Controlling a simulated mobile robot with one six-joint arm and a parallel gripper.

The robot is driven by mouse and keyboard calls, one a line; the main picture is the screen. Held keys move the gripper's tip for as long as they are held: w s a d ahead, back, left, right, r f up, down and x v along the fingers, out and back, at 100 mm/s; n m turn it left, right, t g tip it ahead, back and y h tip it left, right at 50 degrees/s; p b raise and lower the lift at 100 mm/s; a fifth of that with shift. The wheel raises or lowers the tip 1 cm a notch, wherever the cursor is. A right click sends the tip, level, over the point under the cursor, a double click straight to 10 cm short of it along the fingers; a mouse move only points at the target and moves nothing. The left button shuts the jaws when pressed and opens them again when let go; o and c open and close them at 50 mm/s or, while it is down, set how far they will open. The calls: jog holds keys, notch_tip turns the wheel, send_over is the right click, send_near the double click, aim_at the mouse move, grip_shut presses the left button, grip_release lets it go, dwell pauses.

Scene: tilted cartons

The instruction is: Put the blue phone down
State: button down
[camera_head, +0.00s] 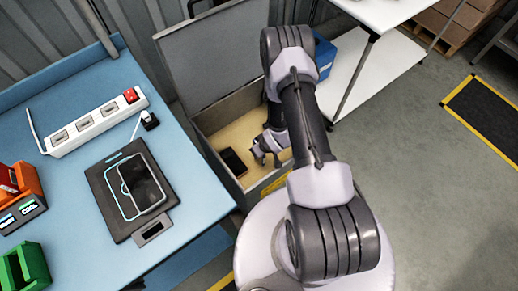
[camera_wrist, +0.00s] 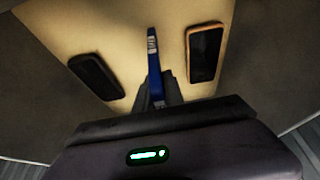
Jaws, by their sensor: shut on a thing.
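The blue phone (camera_wrist: 153,62) shows edge-on in the wrist view, upright between the fingers of my gripper (camera_wrist: 157,98). My gripper is shut on it, over the tan floor (camera_wrist: 125,40) of an open grey box. I cannot tell whether the phone touches the floor. In the head view my gripper (camera_head: 264,152) reaches down into the box (camera_head: 262,190), and the blue phone is hidden there. A black phone (camera_wrist: 95,76) lies to the left of the blue phone in the wrist view. An orange-rimmed phone (camera_wrist: 205,53) lies to its right.
The box's raised lid (camera_head: 215,55) stands behind it. A phone (camera_head: 233,162) lies in the box in the head view. A blue table (camera_head: 190,195) at left holds a power strip (camera_head: 95,121), a dark pad (camera_head: 118,225) and a green bin (camera_head: 24,268). A white shelf stands behind.

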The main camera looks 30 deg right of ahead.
jog(key=shift+f, duration=0.3)
jog(key=c, duration=1.4)
grip_release()
jog(key=shift+c, duration=0.2)
jog(key=w+a+p+v, duration=0.1)
jog(key=p+v, duration=0.4)
jog(key=v, duration=0.8)
jog(key=w+d+r+m+h, duration=0.1)
jog(key=w+r+m, duration=0.1)
jog(key=r, duration=1.1)
jog(key=w+r+m+h, duration=0.1)
jog(key=w+r, duration=0.2)
jog(key=r, duration=0.9)
jog(key=s+a+r+m+t, duration=0.1)
jog(key=s+a+r, duration=0.2)
jog(key=r, duration=0.4)
jog(key=s+a+r+m, duration=0.1)
jog(key=s+a+r, duration=0.1)
jog(key=s+r, duration=0.35)
jog(key=s+a+r+m+y, duration=0.1)
jog(key=s+a+r+y, duration=0.2)
jog(key=s+a+r, duration=0.5)
jog(key=shift+s+r+m, duration=0.3)
jog(key=shift+s+r, duration=0.15)
jog(key=shift+s, duration=0.4)
